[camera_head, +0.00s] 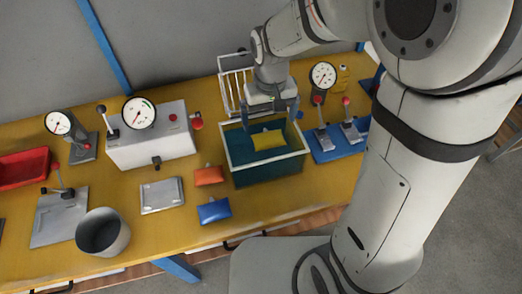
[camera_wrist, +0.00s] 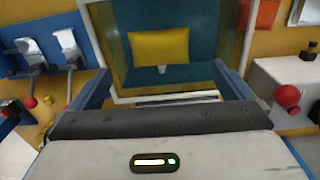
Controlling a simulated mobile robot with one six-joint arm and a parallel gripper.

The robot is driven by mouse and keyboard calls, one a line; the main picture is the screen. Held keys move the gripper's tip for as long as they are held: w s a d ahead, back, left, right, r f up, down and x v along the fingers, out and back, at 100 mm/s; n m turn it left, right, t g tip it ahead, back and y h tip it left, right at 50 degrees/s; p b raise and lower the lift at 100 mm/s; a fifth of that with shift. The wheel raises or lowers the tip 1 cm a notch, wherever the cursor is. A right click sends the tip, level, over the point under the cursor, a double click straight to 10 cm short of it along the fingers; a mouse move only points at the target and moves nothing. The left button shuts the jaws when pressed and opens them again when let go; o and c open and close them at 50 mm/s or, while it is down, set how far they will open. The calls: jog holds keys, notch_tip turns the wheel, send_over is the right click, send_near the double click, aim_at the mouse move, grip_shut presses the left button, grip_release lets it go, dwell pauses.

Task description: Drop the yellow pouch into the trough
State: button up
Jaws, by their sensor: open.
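The yellow pouch (camera_head: 269,140) shows inside the outline of the teal trough (camera_head: 266,172), which has a pale rim and stands on the bench. In the wrist view the yellow pouch (camera_wrist: 158,46) lies flat over the blue inside of the trough (camera_wrist: 190,75), beyond my gripper's fingers. My gripper (camera_head: 270,112) is above the back part of the trough, pointing down. Its two blue fingers are spread wide in the wrist view (camera_wrist: 158,85), with the pouch apart from them. I cannot tell whether the pouch touches the trough's floor.
An orange pouch (camera_head: 208,175) and a blue pouch (camera_head: 214,210) lie left of the trough. A white wire rack (camera_head: 232,90) stands behind it. A blue plate with levers (camera_head: 338,142) is close on the right. A grey bucket (camera_head: 103,232) stands at the front left.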

notch_tip(320, 180, up, 5)
jog(key=shift+f, duration=0.1)
jog(key=shift+d, duration=0.1)
dwell(0.4)
jog(key=s+d+r+m+t, duration=0.2)
jog(key=s+d+r+m, duration=0.1)
jog(key=s+d, duration=0.9)
jog(key=shift+s+d+r+t, duration=0.2)
jog(key=shift+d+t, duration=0.1)
jog(key=shift+t, duration=0.1)
